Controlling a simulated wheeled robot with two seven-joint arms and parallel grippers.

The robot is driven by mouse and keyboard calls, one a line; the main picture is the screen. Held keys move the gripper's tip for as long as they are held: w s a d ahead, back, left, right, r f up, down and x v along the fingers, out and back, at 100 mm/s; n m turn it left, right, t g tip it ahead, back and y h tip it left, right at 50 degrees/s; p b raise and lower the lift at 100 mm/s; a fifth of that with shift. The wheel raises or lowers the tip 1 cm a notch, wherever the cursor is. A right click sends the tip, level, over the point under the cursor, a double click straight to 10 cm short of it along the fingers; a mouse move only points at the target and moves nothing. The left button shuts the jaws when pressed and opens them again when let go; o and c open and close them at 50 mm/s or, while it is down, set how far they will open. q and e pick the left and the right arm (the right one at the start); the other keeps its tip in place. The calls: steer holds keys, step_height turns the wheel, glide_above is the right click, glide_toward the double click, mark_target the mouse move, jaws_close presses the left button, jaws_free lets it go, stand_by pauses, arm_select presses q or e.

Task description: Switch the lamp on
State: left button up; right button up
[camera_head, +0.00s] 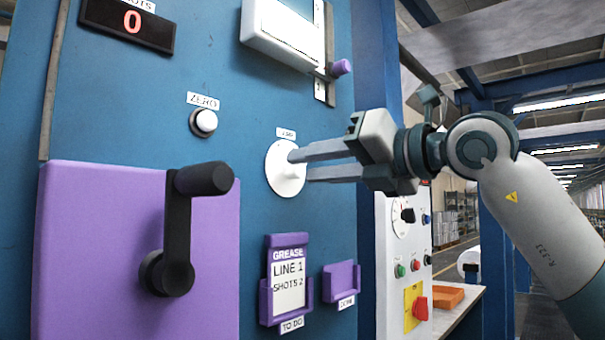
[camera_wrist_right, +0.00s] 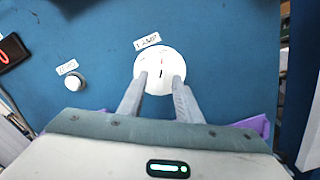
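A white round dial (camera_head: 282,184) under a small label that seems to read LAMP (camera_head: 286,132) is on the blue panel. It also shows in the right wrist view (camera_wrist_right: 161,57), with a dark line and small red marks on its face. My right gripper (camera_head: 298,166) is in front of this dial, its two fingers spread apart. In the right wrist view the fingertips (camera_wrist_right: 160,78) overlap the dial's lower left and lower right, with the dark line between them. I cannot tell whether they touch it. My left gripper is not in view.
A white ZERO button (camera_head: 204,122) and a red counter display showing 0 (camera_head: 132,22) are to the left. A black crank (camera_head: 178,225) stands out from a purple cover (camera_head: 90,250). Below the dial are purple card holders (camera_head: 341,281). A control box (camera_head: 393,225) is at right.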

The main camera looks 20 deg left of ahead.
mark_target(303, 168)
steer(key=b+v, duration=0.1)
steer(key=v, duration=0.2)
steer(key=shift+d+f, duration=0.15)
steer(key=shift+d, duration=0.05)
steer(key=shift+s+d+b, duration=0.3)
steer(key=shift+d+b, duration=0.1)
steer(key=shift+d, duration=0.2)
